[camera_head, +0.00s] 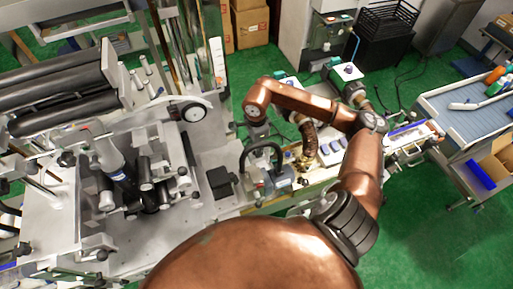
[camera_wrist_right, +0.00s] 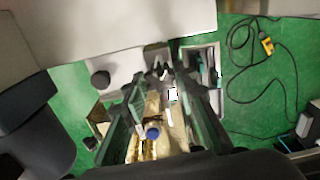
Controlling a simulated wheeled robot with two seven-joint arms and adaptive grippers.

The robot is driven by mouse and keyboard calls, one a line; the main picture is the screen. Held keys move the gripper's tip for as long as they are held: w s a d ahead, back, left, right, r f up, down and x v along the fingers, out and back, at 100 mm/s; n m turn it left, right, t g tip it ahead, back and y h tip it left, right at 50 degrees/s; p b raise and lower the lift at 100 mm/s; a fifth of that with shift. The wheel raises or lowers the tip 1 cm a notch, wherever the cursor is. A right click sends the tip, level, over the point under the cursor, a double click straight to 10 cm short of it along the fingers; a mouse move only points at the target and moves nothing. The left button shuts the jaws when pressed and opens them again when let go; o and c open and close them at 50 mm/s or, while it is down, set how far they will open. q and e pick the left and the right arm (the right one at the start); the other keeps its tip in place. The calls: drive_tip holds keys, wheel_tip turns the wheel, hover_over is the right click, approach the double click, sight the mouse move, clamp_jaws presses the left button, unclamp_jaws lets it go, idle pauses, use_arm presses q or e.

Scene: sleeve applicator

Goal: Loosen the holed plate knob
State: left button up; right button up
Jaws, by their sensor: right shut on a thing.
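My right gripper (camera_wrist_right: 160,76) shows in the wrist view as two long dark fingers that come together at their tips. The tips are shut on a small dark part, which looks like the holed plate knob (camera_wrist_right: 158,69), in front of a grey block. The fingers hide much of the knob, and I cannot make out the plate's holes. In the head view my copper right arm reaches over the middle of the machine and its wrist bends down. The fingertips cannot be made out there. My left gripper is not in view.
A black round knob (camera_wrist_right: 100,79) stands left of the fingers in the wrist view. In the head view, a motor (camera_head: 281,179) and a black box (camera_head: 220,182) are close to the wrist. Black rollers (camera_head: 60,85) fill the left. A blue-topped conveyor (camera_head: 462,110) stands at the right.

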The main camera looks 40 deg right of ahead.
drive_tip(key=c, duration=0.5)
drive_tip(key=n+b, duration=0.3)
drive_tip(key=b, duration=0.3)
drive_tip(key=shift+f, duration=0.2)
drive_tip(key=shift+r+n+b, duration=0.2)
drive_tip(key=shift+n+b, duration=0.35)
drive_tip(key=shift+n, duration=0.25)
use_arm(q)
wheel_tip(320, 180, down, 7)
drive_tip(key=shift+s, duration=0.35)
use_arm(e)
drive_tip(key=o, duration=1.2)
drive_tip(key=shift+c, duration=0.2)
wheel_tip(320, 180, up, 12)
